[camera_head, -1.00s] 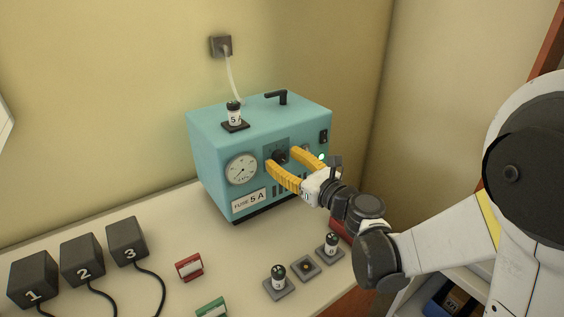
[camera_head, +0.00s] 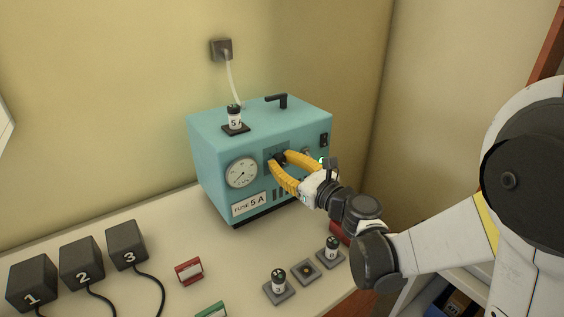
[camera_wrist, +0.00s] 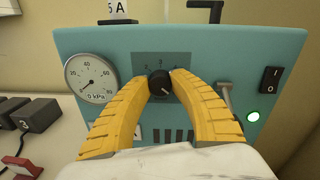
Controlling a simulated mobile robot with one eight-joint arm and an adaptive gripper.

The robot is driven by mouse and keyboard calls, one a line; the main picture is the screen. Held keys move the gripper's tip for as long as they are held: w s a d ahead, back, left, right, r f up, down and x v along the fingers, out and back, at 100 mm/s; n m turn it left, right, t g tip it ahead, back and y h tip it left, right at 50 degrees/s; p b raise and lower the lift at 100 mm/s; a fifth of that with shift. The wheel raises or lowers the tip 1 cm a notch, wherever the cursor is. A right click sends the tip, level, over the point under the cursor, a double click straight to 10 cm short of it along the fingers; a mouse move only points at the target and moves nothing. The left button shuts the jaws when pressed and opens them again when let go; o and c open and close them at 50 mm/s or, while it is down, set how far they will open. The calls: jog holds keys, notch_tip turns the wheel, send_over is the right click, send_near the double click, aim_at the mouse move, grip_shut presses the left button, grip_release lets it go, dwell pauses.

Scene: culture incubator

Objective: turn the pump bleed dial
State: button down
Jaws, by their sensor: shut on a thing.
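The pump is a teal box (camera_head: 215,150) on the bench against the wall. Its black bleed dial (camera_wrist: 160,83) sits on a dark plate with printed numbers on the front face. My gripper (camera_wrist: 161,80) has yellow fingers closed on the dial from both sides. In the head view the gripper (camera_head: 277,158) reaches the pump front from the right, and its fingers mostly hide the dial. A white gauge (camera_wrist: 91,78) marked kPa is left of the dial, its needle near the low end. A green light (camera_wrist: 253,117) is lit below the black switch (camera_wrist: 270,80).
A fuse holder (camera_head: 235,127) and a black handle (camera_head: 277,99) stand on the pump top. Black numbered blocks (camera_head: 82,262) with cables are at the left. Red (camera_head: 189,271) and green (camera_head: 211,310) pieces and small holders (camera_head: 305,271) lie in front.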

jog(key=n, duration=0.4)
jog(key=shift+n, duration=0.4)
jog(key=n, duration=0.8)
jog(key=shift+a+n+h, duration=0.1)
jog(key=shift+n+h, duration=0.2)
jog(key=shift+h, duration=0.1)
jog(key=n, duration=0.8)
jog(key=shift+f+n+h, duration=0.1)
jog(key=shift+n+h, duration=0.2)
jog(key=n, duration=0.3)
jog(key=shift+s+t+b, duration=0.1)
jog(key=shift+t+b, duration=0.2)
jog(key=n, duration=0.4)
jog(key=shift+f+n, duration=0.1)
jog(key=shift+n, duration=0.3)
jog(key=shift+n+b, duration=0.5)
jog(key=shift+n, duration=1.4)
